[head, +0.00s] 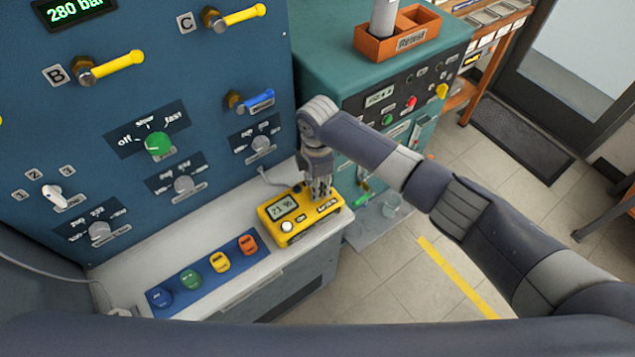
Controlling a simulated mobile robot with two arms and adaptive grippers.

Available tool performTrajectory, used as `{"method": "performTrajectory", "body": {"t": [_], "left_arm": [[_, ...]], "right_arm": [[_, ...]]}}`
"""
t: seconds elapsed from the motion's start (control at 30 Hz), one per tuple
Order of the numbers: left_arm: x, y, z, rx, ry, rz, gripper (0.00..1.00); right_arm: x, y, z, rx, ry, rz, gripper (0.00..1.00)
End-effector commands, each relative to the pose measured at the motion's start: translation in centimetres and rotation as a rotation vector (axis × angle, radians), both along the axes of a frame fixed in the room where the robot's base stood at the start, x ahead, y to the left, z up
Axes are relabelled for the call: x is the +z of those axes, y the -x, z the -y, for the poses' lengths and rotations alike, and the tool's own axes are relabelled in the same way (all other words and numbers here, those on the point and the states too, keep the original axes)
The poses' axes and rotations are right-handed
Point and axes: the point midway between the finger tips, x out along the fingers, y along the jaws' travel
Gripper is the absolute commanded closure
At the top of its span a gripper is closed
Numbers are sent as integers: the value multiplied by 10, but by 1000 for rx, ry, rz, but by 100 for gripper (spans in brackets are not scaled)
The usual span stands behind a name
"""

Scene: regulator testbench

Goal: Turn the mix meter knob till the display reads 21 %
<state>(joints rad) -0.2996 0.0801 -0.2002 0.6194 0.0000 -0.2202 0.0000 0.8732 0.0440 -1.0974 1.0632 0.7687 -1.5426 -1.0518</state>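The mix meter (271,233) is a yellow box on the light ledge of the blue panel. Its grey display (283,206) appears to read 21 %, in small tilted digits. A white round button or knob (287,227) sits on its front left. My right gripper (320,190) points down at the right part of the meter's top, and its fingertips are at or just above it. Whatever is beneath the fingers is hidden, so I cannot tell whether they hold a knob. My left gripper is not in view.
Blue, green, yellow and orange pieces (219,262) lie on a blue strip left of the meter. The blue panel (215,100) with handles and knobs rises behind. A teal cabinet (330,50) with an orange tray (375,42) stands at right.

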Motion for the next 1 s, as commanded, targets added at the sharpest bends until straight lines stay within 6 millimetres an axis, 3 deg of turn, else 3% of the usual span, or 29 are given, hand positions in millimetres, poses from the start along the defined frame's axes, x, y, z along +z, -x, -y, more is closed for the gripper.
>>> {"method": "performTrajectory", "body": {"t": [0.7,0.73,0.8,1.0], "left_arm": [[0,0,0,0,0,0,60],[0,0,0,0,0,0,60],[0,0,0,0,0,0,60],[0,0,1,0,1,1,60]], "right_arm": [[0,1,0,75,-2,-2,93],[0,1,0,75,-2,-2,65],[0,1,0,75,-2,-2,49],[0,0,0,74,-1,0,49]]}}
